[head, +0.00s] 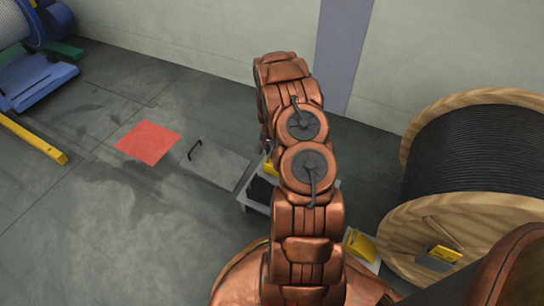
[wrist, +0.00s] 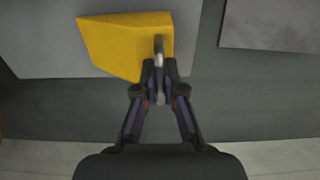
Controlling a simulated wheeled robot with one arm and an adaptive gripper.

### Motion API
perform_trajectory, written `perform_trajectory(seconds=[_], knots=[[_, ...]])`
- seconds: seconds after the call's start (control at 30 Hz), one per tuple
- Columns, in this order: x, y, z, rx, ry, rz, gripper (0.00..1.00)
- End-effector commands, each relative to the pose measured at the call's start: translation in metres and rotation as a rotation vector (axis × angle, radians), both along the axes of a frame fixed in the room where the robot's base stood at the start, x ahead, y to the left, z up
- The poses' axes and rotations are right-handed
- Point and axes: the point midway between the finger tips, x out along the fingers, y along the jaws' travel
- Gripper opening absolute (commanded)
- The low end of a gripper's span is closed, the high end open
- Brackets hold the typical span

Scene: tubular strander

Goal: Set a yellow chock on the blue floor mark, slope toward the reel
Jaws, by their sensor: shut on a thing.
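A yellow chock (wrist: 122,42) with a sloped face is in the wrist view. My gripper (wrist: 160,84) is shut on its upright grey handle. In the head view the chock shows only as a small yellow patch (head: 271,166) beside my arm, and my arm hides most of my gripper there. Another yellow chock (head: 360,244) sits on a light grey surface beside the wooden reel (head: 440,225). The reel is wound with black cable and stands at the right. I see no blue floor mark in either view.
A grey open-topped tray (head: 256,208) is partly behind my arm. A grey plate with a black handle (head: 215,163) and a red floor square (head: 148,142) lie left of it. A yellow bar (head: 32,138) and blue machine frame (head: 40,85) are far left.

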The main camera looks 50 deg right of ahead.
Motion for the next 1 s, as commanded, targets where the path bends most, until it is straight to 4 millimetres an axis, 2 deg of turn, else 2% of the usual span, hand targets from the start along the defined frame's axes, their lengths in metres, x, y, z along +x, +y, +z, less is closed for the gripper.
perform_trajectory(seconds=[0.5,1.0], knots=[[0.002,-0.001,0.085,-0.003,-0.004,0.001,0.0],[0.002,-0.001,0.129,-0.003,-0.004,0.0,0.0]])
